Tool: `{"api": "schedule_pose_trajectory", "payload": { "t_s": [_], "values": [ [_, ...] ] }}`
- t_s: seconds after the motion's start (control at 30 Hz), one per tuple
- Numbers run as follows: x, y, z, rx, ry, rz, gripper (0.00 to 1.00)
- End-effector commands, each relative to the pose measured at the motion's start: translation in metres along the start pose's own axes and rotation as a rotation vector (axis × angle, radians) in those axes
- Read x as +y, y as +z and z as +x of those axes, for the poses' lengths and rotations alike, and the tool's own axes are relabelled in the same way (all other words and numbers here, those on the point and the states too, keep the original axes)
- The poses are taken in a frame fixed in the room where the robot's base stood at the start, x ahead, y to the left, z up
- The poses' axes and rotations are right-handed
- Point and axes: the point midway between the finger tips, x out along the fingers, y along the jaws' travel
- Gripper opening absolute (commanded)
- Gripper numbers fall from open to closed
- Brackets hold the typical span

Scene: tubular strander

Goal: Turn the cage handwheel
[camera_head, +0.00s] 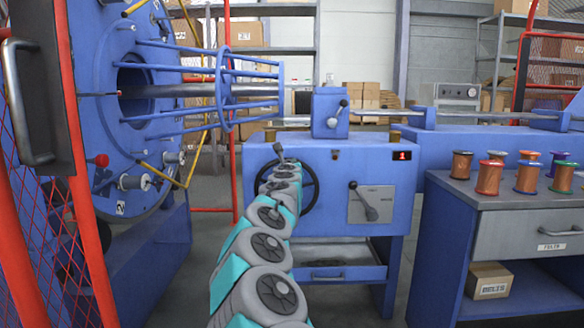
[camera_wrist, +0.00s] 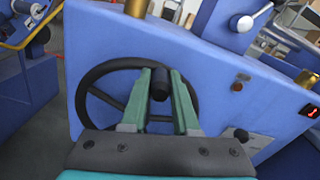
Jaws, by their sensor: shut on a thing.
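The cage handwheel is a black spoked wheel (camera_head: 314,190) on the front of the blue machine housing, partly hidden behind my arm in the head view. It also shows in the wrist view (camera_wrist: 92,88), with its rim and spokes behind my fingers. A black handle knob (camera_wrist: 160,84) stands out from its upper right. My gripper (camera_wrist: 161,88) has its two green fingers on either side of this knob and is shut on it. In the head view my gripper (camera_head: 283,158) is at the upper part of the wheel, and its fingers are mostly hidden by my arm.
A lever (camera_head: 365,203) on a grey plate is right of the wheel, below a red display (camera_head: 402,155). A large blue cage (camera_head: 130,95) and a red mesh guard (camera_head: 70,230) stand at left. A bench (camera_head: 480,210) with several spools is at right.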

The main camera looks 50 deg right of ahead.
Motion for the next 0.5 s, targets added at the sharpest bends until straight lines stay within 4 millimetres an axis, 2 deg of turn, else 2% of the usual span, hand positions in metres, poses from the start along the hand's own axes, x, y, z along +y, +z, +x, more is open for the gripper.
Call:
{"api": "schedule_pose_trajectory", "payload": {
  "t_s": [0.5],
  "values": [
    [0.0078,-0.0021,0.0007,0.005,0.002,-0.071,0.0]
  ]
}}
